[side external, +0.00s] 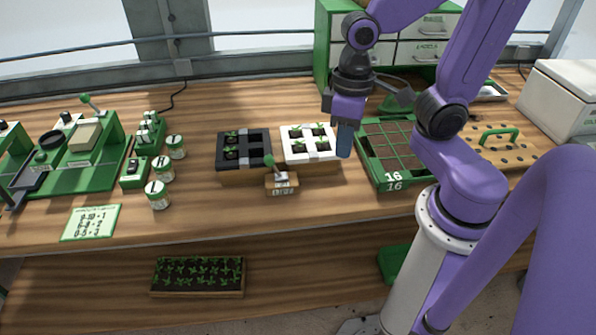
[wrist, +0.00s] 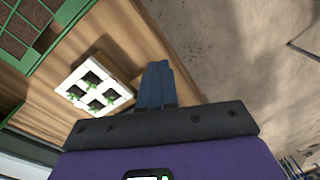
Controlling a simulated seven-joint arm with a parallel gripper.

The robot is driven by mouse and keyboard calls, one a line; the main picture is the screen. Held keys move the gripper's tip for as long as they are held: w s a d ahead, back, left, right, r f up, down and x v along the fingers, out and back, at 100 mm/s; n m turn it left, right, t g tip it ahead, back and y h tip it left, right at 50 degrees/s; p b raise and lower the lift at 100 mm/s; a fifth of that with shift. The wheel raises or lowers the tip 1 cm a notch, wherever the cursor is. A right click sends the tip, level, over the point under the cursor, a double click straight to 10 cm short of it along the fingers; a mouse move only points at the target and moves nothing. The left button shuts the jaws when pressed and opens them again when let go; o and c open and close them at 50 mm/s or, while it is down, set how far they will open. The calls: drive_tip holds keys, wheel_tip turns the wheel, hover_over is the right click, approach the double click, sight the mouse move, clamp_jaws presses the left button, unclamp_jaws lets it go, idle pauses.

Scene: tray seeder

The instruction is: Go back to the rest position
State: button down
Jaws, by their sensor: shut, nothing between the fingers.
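My gripper (side external: 344,140) is shut and empty. It points down above the bench at the right edge of a white tray (side external: 312,156) with several small seedlings. I cannot tell from the side external view how high the fingertips are. In the wrist view, the blue-grey fingers of my gripper (wrist: 158,85) are pressed together, with the white tray (wrist: 92,88) to their left.
A black tray (side external: 244,168) and a small lever box (side external: 281,182) stand left of the white tray. A green tray of soil cells marked 16 (side external: 395,184) is close on the right. Drawers (side external: 328,45) stand behind. The bench front is mostly clear.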

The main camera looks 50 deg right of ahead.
drive_tip(key=s+n, duration=0.6)
drive_tip(key=n, duration=0.2)
drive_tip(key=shift+s+d+f, duration=0.25)
drive_tip(key=shift+s, duration=0.15)
idle(0.4)
